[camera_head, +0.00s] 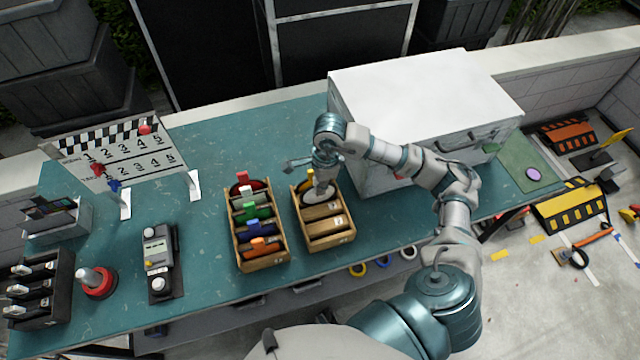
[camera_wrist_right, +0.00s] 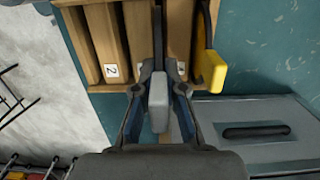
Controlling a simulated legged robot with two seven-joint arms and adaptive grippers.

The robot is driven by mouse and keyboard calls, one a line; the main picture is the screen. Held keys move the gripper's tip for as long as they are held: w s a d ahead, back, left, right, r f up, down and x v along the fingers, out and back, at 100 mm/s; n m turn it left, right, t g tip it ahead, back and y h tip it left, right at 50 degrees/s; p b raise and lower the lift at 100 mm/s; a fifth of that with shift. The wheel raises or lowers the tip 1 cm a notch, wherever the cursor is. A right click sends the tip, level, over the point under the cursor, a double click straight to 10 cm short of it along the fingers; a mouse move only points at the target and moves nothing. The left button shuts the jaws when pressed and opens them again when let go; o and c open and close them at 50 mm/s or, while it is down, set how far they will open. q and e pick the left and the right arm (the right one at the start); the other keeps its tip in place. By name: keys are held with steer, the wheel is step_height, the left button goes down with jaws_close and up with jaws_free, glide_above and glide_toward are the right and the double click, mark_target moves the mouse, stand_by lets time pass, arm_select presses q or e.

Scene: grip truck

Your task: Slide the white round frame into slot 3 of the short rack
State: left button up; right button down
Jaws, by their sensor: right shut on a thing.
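The short rack (camera_head: 328,240) is a wooden rack on the teal table, with number labels on its front dividers. My right gripper (camera_wrist_right: 158,105) is shut on the pale grey-white handle of the white round frame (camera_head: 318,193). The frame is upright at the rack, between the divider labelled 2 and a yellow-handled frame (camera_wrist_right: 212,70) in the far slot. The gripper hides part of it, and I cannot tell how deep it sits. In the wrist view the rack (camera_wrist_right: 95,45) lies just beyond the fingertips. My left gripper is not in view.
A longer wooden rack (camera_head: 262,262) with several coloured frames stands close on the left. A white cabinet (camera_head: 425,100) stands close on the right. A grey device (camera_head: 158,262) and a red-based button (camera_head: 97,283) are farther left. The table's front edge is near the rack.

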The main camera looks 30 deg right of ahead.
mark_target(318, 204)
steer(key=shift+f+b, duration=1.6)
steer(key=shift+f, duration=0.35)
steer(key=c, duration=1.2)
jaws_free()
steer(key=shift+r, duration=0.1)
steer(key=r, duration=0.4)
steer(key=d+r, duration=0.1)
steer(key=r, duration=0.6)
steer(key=shift+d+r, duration=0.15)
steer(key=shift+r, duration=0.15)
steer(key=shift+r, duration=0.1)
